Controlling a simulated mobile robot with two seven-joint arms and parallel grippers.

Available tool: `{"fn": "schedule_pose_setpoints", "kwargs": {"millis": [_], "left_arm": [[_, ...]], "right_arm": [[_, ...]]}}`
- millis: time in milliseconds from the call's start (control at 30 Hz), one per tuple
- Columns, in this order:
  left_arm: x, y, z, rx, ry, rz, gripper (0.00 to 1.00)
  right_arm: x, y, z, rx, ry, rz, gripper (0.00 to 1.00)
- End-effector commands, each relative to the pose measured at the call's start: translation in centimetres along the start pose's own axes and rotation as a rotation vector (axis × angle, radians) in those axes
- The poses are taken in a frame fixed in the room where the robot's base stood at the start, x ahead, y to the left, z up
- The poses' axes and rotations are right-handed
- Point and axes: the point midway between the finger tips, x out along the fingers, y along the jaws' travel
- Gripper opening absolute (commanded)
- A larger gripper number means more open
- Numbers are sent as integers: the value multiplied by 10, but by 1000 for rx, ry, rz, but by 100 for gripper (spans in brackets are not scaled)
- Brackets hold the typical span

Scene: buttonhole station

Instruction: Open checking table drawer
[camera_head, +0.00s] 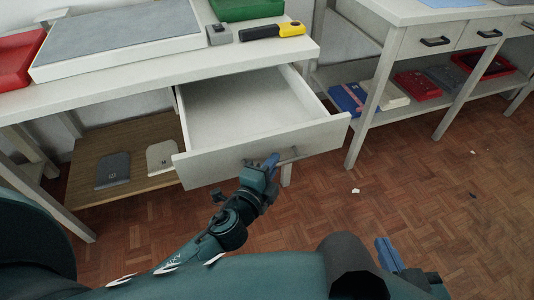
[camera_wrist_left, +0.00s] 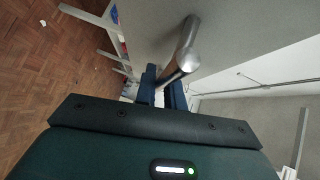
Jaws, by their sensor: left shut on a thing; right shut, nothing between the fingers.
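The checking table drawer (camera_head: 262,152) stands pulled out under the white table top (camera_head: 150,85) in the head view. Its inside (camera_head: 245,105) looks empty. My left gripper (camera_head: 271,163) is at the drawer front and shut on the metal bar handle (camera_head: 290,155). In the left wrist view the handle (camera_wrist_left: 185,48) runs between the blue fingers (camera_wrist_left: 163,90), beside the pale drawer front (camera_wrist_left: 245,30). My right gripper (camera_head: 388,254) is low at the bottom right, shut and empty, away from the drawer.
A grey mat board (camera_head: 120,40), a red tray (camera_head: 15,60), a green box (camera_head: 245,8) and a yellow-black tool (camera_head: 272,31) lie on the table. A second table (camera_head: 400,15) with closed drawers stands at right. The parquet floor (camera_head: 430,200) there is mostly clear.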

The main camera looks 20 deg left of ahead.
Motion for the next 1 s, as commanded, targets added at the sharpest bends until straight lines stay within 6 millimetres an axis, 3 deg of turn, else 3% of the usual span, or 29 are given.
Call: {"fn": "schedule_pose_setpoints", "kwargs": {"millis": [467,500,733,1000], "left_arm": [[-6,2,-5,2,-2,1,0],[-6,2,-5,2,-2,1,12],[-5,2,-5,1,-1,1,31],[-6,2,-5,0,0,0,33]], "right_arm": [[2,-1,-1,-2,5,-2,0],[2,-1,-1,-2,5,-2,0],[2,-1,0,-1,3,-3,0],[0,-2,3,2,-5,-3,0]]}}
